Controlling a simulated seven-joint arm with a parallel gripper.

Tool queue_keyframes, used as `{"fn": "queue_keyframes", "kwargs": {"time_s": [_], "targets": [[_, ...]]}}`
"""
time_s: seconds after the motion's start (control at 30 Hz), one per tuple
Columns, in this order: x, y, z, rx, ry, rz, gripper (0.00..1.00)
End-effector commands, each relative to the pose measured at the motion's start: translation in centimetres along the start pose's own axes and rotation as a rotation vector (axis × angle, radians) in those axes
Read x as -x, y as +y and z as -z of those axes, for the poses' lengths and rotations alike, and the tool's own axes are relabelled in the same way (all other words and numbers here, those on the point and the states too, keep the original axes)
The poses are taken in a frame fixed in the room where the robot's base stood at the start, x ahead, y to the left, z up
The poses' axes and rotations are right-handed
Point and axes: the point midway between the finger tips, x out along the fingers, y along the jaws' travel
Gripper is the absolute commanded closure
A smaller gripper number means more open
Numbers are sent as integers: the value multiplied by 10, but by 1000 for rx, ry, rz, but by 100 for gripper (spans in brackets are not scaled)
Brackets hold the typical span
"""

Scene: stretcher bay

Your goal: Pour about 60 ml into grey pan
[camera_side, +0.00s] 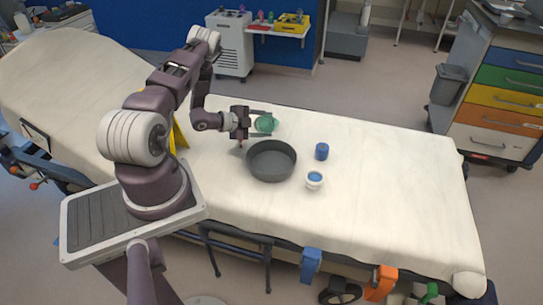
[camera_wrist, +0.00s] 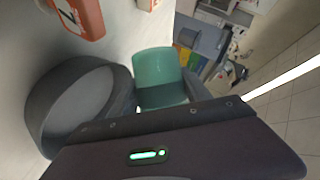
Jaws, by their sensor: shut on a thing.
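My gripper (camera_side: 264,124) is shut on a green cup (camera_side: 266,124), held between its two fingers beside the far rim of the grey pan. The green cup also shows in the wrist view (camera_wrist: 158,72), at the middle, between dark gripper parts. What is in it is hidden, and I cannot tell its exact tilt. The round dark grey pan (camera_side: 271,174) sits on the white-covered stretcher, nearer the side camera than the cup. In the wrist view the pan (camera_wrist: 47,105) lies to the left of the cup. No stream of liquid shows.
A small blue cup (camera_side: 321,151) stands right of the pan. A white cup (camera_side: 314,184) with blue inside stands nearer the front. The stretcher's right end (camera_side: 410,190) is bare. An orange object (camera_wrist: 82,18) is cut off at the wrist view's top left.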

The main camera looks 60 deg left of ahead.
Motion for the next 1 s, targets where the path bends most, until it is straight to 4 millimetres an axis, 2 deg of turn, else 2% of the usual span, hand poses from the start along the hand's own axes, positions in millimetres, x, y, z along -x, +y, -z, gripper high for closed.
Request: {"fn": "queue_keyframes", "kwargs": {"time_s": [1.0], "targets": [[-1, 2, -1, -182, -45, 78, 90]]}}
